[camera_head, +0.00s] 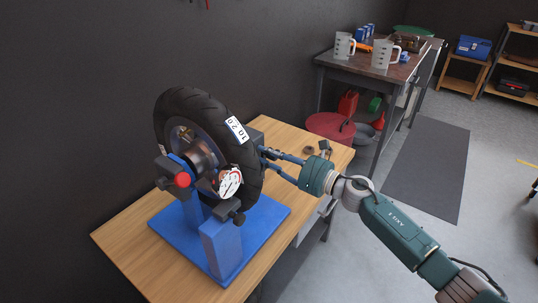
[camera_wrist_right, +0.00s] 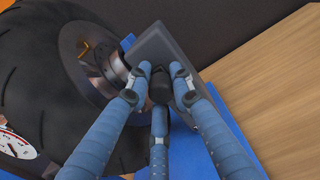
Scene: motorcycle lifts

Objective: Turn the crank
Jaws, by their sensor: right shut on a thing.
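A black tyre on a wheel (camera_head: 205,125) stands upright in a blue stand (camera_head: 222,245) on a wooden bench. My right gripper (camera_head: 266,158) reaches in from the right to the wheel's far side. In the right wrist view its three blue fingers (camera_wrist_right: 160,82) close around a dark handle (camera_wrist_right: 159,92), which looks like the crank's grip. The handle is mostly covered by the fingers, beside a grey support plate (camera_wrist_right: 160,48) and the metal hub (camera_wrist_right: 93,58). In the head view, the tyre and fingers hide the grip. My left gripper is out of view.
A red knob (camera_head: 182,180) and a dial gauge (camera_head: 230,181) are on the stand's near side. The wooden bench top (camera_head: 125,235) is bare at its near left. A dark wall stands behind. A table (camera_head: 360,70) with white jugs is at the back right.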

